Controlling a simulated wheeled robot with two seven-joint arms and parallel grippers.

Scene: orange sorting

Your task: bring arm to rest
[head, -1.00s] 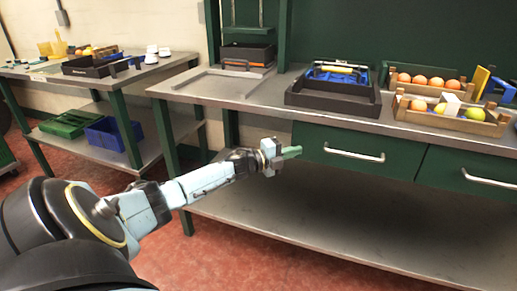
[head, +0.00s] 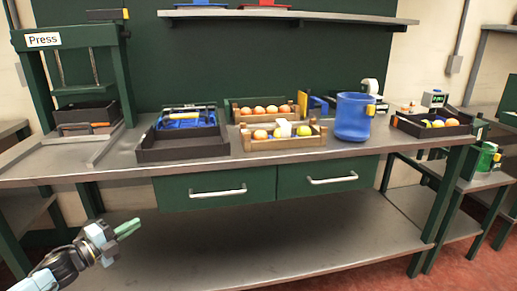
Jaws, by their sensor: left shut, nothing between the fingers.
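My left gripper (head: 126,229) shows at the lower left, in front of the workbench and below the level of its top. Its green fingers are shut with nothing between them. The arm comes in from the lower left corner, and most of it is outside the picture. My right gripper is not in view.
The bench top (head: 90,170) carries a black tray (head: 185,152), a front wooden crate (head: 282,143) and a rear crate (head: 262,115) of fruit, and a blue bucket (head: 353,118). A press (head: 80,70) stands left. A black fruit tray (head: 432,131) stands right. The lower shelf (head: 280,240) is bare.

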